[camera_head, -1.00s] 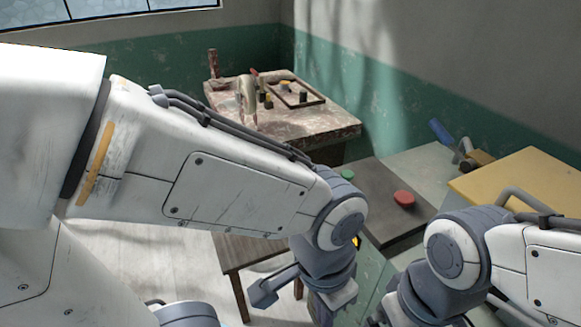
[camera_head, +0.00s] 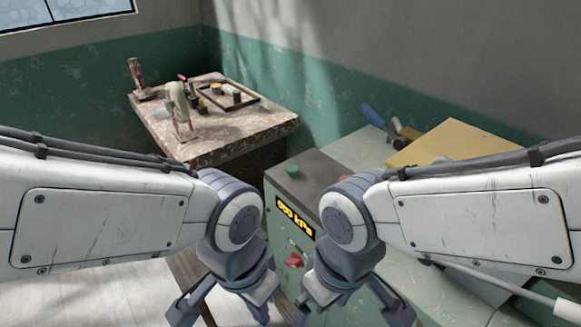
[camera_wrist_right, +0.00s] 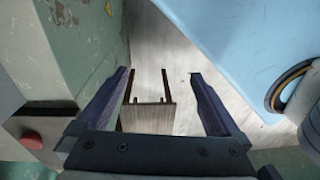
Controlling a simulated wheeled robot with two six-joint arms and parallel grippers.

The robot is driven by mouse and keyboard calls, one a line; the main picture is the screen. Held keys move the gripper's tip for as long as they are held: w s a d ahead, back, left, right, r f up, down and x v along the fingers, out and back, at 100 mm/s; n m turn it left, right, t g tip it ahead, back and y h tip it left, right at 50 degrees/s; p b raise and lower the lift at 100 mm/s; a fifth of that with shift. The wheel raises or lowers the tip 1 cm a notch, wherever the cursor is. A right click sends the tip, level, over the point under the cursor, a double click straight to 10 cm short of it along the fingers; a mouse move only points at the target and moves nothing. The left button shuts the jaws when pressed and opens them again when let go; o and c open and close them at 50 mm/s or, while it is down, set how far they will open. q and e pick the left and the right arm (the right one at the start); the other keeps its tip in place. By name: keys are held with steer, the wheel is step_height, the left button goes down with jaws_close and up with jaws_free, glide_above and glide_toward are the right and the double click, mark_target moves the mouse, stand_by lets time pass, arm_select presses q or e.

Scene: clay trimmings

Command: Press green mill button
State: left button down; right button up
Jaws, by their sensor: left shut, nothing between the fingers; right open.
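The green button (camera_head: 292,170) stands on the dark top of a pale green machine (camera_head: 330,262). The machine's front has a lit yellow display and a red knob (camera_head: 295,259). My left gripper (camera_head: 260,314) is shut and empty, pointing down in front of the machine, lower than the green button and apart from it. My right gripper is open and empty in the right wrist view (camera_wrist_right: 159,76). In the head view its arm covers part of the machine's top.
A stained worktable (camera_head: 225,133) with a tray and small pots stands at the back left. A yellow board (camera_head: 455,143) and a blue-handled tool (camera_head: 373,116) lie at the back right. A wooden stool (camera_wrist_right: 147,117) stands on the floor below my right gripper.

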jaws_close()
stand_by(1.7)
